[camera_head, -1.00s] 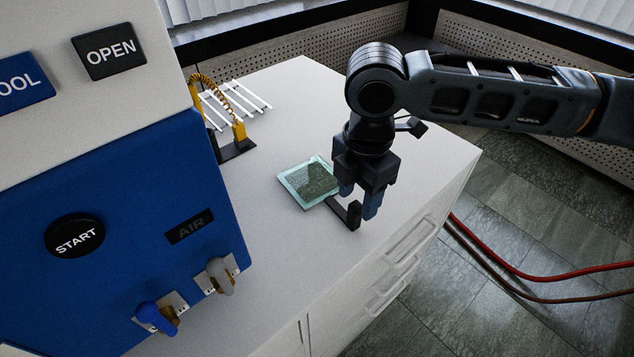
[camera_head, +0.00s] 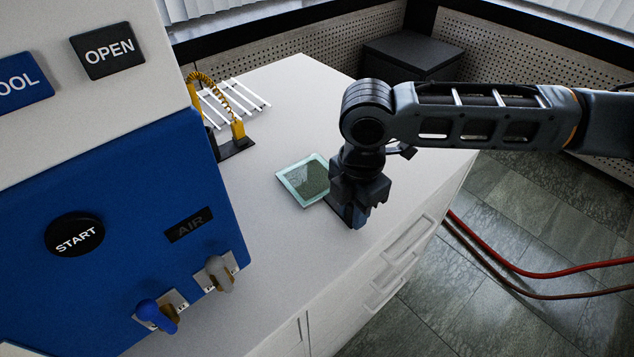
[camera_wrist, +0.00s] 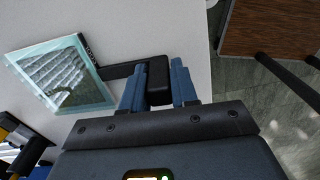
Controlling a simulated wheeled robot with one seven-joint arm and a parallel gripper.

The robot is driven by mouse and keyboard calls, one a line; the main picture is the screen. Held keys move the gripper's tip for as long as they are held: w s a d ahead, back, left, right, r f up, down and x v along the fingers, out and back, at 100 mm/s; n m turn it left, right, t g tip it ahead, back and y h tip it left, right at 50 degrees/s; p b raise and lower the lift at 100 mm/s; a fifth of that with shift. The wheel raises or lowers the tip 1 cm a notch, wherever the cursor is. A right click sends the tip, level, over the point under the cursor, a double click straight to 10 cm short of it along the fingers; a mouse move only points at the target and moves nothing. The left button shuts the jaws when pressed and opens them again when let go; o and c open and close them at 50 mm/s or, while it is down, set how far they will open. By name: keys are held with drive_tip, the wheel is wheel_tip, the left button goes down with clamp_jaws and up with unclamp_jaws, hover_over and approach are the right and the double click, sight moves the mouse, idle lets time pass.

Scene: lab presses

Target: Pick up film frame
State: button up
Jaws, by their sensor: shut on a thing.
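The film frame (camera_head: 305,180) is a square with a pale green border and a darker, glossy middle. It lies on the white countertop near its right edge, and it also shows in the wrist view (camera_wrist: 61,73). A black handle (camera_wrist: 157,80) sticks out from one side of it. My gripper (camera_head: 350,217) is low at the counter, and its blue fingers (camera_wrist: 157,84) are shut on the handle's black end block. In the head view my gripper hides most of the handle. The frame appears flat at the counter; I cannot tell any gap beneath it.
A blue press panel (camera_head: 120,240) with a START button (camera_head: 74,233) and two levers stands at left. A white rack (camera_head: 235,100) and a yellow coiled tool (camera_head: 238,132) sit behind on the counter (camera_head: 275,250). Red hoses (camera_head: 530,272) cross the floor at right.

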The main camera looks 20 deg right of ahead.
clamp_jaws()
idle(0.8)
